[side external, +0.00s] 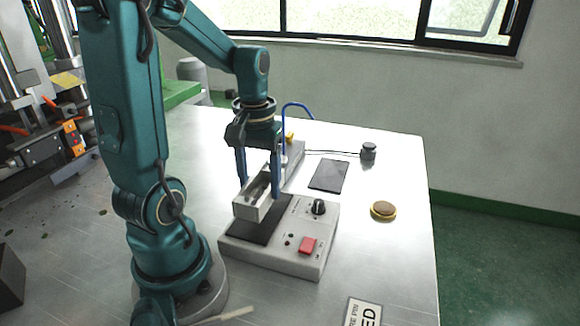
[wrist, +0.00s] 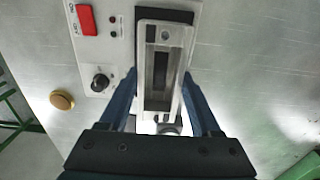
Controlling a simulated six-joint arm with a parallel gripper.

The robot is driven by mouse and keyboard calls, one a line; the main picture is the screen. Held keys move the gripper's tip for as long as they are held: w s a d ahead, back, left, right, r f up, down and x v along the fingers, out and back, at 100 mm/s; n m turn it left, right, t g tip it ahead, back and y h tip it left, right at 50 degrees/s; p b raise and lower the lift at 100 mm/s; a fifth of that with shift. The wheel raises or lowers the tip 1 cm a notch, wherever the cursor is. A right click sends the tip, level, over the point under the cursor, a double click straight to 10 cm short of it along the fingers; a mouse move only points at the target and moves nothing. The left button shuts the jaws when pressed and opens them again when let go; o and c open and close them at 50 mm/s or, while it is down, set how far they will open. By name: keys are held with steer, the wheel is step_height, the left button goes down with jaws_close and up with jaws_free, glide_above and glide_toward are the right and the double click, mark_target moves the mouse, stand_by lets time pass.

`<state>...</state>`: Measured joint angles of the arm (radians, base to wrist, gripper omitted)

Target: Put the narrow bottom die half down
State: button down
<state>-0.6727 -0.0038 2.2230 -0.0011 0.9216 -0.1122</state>
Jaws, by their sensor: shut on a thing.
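The narrow bottom die half (side external: 256,199) is a pale metal block with a long slot-like cavity. In the side view it hangs between the two blue fingers of my gripper (side external: 258,190), over the machine's dark pad. The wrist view also shows the die half (wrist: 161,95), lengthwise between the fingers of my gripper (wrist: 160,100). My gripper is shut on it. The grey machine (side external: 265,258) has a dark pad (side external: 248,230), a red button and a black knob. The die half's near end looks a little above the pad; I cannot tell whether its far end touches.
A dark flat mat (side external: 328,175) lies behind the machine. A round brass-coloured disc (side external: 383,210) and a small dark cylinder (side external: 368,151) sit to the right. A blue hose (side external: 297,105) arches behind my gripper. A sign (side external: 363,312) lies at the front. The table's right side is mostly clear.

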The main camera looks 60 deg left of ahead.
mark_target(261, 195)
steer(key=shift+f, duration=1.55)
steer(key=shift+f, duration=0.15)
steer(key=shift+c, duration=0.5)
jaws_free()
step_height(261, 195, up, 12)
steer(key=s+d+f+m+t, duration=0.1)
steer(key=d+f+m+t, duration=0.1)
steer(key=d+m+t, duration=0.3)
steer(key=shift+s+d+m+t, duration=0.35)
steer(key=shift+d+m, duration=1.65)
steer(key=shift+d, duration=1.9)
